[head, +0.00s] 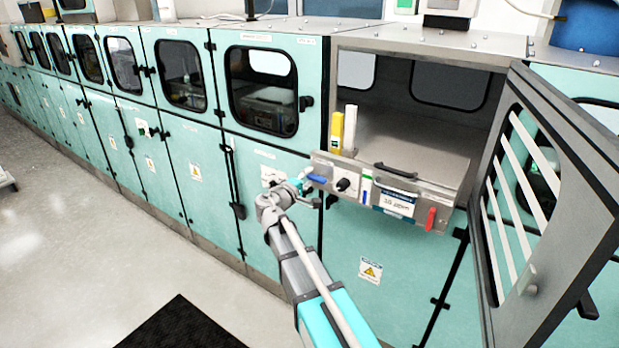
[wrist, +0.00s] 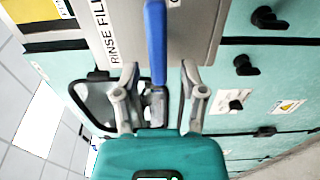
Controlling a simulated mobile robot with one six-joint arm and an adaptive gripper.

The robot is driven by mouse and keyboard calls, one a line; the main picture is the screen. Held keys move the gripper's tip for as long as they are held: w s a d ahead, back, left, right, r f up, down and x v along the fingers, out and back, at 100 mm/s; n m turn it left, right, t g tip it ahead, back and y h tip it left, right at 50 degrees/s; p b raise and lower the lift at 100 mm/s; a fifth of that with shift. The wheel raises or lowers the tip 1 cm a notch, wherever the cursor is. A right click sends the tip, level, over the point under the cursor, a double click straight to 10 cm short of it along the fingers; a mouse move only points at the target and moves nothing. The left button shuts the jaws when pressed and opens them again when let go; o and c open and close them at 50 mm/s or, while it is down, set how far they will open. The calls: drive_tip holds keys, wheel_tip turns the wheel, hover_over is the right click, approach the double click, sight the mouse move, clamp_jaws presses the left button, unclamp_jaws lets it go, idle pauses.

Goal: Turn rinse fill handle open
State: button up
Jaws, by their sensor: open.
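The rinse fill handle is a blue lever (head: 317,178) on the grey front panel (head: 360,185) of the open module. In the wrist view the blue lever (wrist: 156,45) stands upright beside the "RINSE FILL" lettering. My gripper (head: 302,184) is at the left end of that panel, close to the lever. In the wrist view my gripper (wrist: 159,72) is open, with one finger on each side of the lever's lower part and visible gaps on both sides. Whether a finger touches the lever cannot be told.
A black knob (head: 344,185), a "30 ppm" label (head: 396,203) and a red handle (head: 430,219) sit further right on the panel. The open door (head: 490,240) swings out at right. The floor (head: 90,255) at left is clear.

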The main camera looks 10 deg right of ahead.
drive_tip(key=v, duration=1.1)
drive_tip(key=s+d+f+m+g+y, duration=0.4)
drive_tip(key=s+d+f+m+g, duration=0.2)
drive_tip(key=s+d+f+g, duration=0.45)
drive_tip(key=s+a+f+m+g+y, duration=0.2)
drive_tip(key=s+f+m+y, duration=0.1)
drive_tip(key=s+f+y, duration=0.5)
drive_tip(key=shift+s+y, duration=0.4)
drive_tip(key=shift+s, duration=0.6)
